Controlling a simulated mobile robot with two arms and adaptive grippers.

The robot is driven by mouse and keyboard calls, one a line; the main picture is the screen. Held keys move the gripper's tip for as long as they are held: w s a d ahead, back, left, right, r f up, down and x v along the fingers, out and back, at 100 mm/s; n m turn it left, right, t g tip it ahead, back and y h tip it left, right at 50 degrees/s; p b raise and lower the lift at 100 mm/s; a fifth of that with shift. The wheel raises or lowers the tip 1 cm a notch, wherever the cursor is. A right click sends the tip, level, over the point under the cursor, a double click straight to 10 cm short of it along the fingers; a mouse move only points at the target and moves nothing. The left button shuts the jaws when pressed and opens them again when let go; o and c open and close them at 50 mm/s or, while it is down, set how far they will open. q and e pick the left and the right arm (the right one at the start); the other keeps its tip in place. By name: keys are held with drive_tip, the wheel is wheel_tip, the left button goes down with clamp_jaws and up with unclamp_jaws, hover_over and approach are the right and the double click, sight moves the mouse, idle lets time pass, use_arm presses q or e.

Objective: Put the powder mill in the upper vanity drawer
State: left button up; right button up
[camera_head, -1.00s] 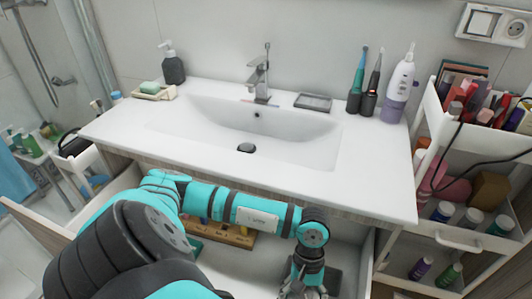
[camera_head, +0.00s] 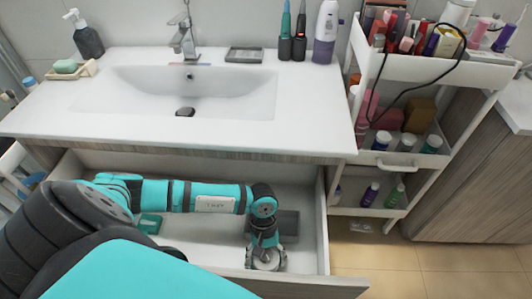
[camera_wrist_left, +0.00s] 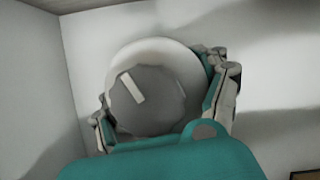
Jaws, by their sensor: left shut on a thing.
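The upper vanity drawer (camera_head: 322,240) is pulled open below the washbasin in the head view. My left gripper (camera_head: 265,256) points down inside the drawer area, near its right front corner. It is shut on the powder mill (camera_wrist_left: 150,85), which shows in the left wrist view as a round grey knob with a pale mark and a white rim. In that view the fingers of the left gripper (camera_wrist_left: 163,95) sit on both sides of it. Pale drawer walls surround it. I cannot tell whether the mill touches the drawer floor. My right gripper is out of view.
A dark grey item (camera_head: 288,222) lies in the drawer beside my gripper, and a teal item (camera_head: 150,223) lies farther left. My left arm hides part of the drawer. A white cart (camera_head: 400,160) with bottles stands to the right.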

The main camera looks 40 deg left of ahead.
use_arm(q)
drive_tip(key=o, duration=1.7)
drive_tip(key=shift+f, duration=0.1)
drive_tip(key=v, duration=1.2)
